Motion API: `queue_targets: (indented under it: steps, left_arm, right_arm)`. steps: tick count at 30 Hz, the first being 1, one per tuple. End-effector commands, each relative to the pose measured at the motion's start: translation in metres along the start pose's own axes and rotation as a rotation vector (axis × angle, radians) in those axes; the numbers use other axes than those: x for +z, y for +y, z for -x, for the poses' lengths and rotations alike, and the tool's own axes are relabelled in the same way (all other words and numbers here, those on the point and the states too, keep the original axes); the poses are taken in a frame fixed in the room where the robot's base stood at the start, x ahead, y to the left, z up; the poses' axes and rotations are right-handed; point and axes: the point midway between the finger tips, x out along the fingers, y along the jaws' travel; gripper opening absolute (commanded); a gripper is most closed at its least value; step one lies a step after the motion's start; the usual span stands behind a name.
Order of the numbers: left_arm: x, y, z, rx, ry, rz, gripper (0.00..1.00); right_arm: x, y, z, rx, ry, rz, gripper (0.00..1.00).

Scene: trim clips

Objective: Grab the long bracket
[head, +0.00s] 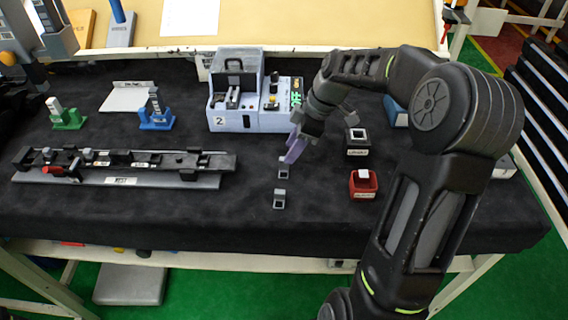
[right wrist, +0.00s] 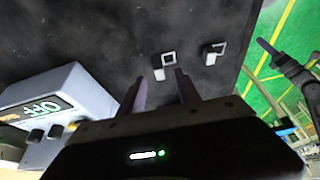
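The other bracket (right wrist: 213,54) looks L-shaped, to the right. I cannot tell for sure which is the long one. My right gripper (head: 292,152) has purple fingers pointing down, above and beside the farther bracket.
A pale blue machine (head: 247,122) stands behind my right gripper. A long rail fixture (head: 120,162) lies at the left. The mat between fixture and brackets is clear.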

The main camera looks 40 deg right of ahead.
Motion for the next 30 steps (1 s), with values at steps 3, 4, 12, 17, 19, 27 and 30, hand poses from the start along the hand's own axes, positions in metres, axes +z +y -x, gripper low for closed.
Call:
queue_targets:
  steps: [3,4,12,17,19,27,30]
  left_arm:
    - [0.0,0.0,0.001,0.0,0.0,0.0,0.37]
    - [0.0,0.001,0.002,0.0,0.0,0.0,0.37]
    - [0.002,0.004,0.014,-0.004,-0.004,0.003,0.37]
    - [0.002,0.004,0.015,-0.006,-0.005,0.004,0.37]
    - [0.002,0.004,0.015,-0.006,-0.005,0.004,0.37]
    - [0.002,0.004,0.015,-0.005,-0.005,0.004,0.37]
    - [0.002,0.004,0.015,-0.005,-0.005,0.004,0.37]
  right_arm:
    - [0.0,0.0,-0.001,0.0,0.0,0.0,0.4]
    - [-0.001,0.0,-0.002,-0.001,0.0,0.0,0.4]
    - [-0.003,0.0,-0.037,-0.005,0.0,0.0,0.4]
    - [-0.003,0.001,-0.051,0.0,0.0,0.0,0.4]
    - [-0.003,0.002,-0.052,0.001,0.0,0.0,0.4]
    - [-0.002,0.002,-0.052,0.001,0.0,0.0,0.4]
    - [-0.002,0.001,-0.052,0.001,0.0,0.0,0.4]
